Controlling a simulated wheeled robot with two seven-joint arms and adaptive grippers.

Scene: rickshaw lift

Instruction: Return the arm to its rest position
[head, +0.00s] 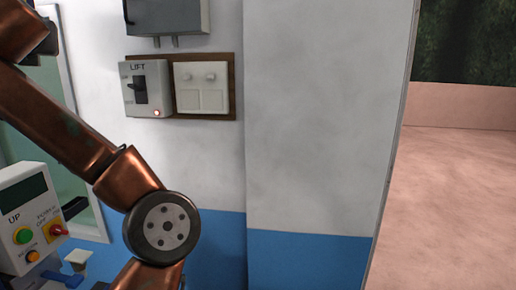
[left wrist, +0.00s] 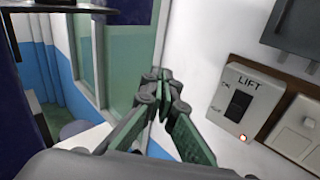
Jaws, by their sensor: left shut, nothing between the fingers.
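My left arm comes in from the left in the head view as copper-coloured links with a dark round joint. Its gripper is outside that view. In the left wrist view my left gripper (left wrist: 163,98) is shut and empty, its green-grey fingertips together in front of the white wall and window. The grey lift switch box (head: 147,88) is on the wall with a dark lever and a lit red lamp. It also shows in the left wrist view (left wrist: 243,103), to the right of the fingers and apart from them. My right gripper is in neither view.
A white double switch (head: 202,88) sits beside the lift box on a brown board. A grey box (head: 168,16) hangs above. A control box (head: 32,218) with coloured buttons is at lower left. The blue and white wall ends at right, with open pinkish floor (head: 455,190) beyond.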

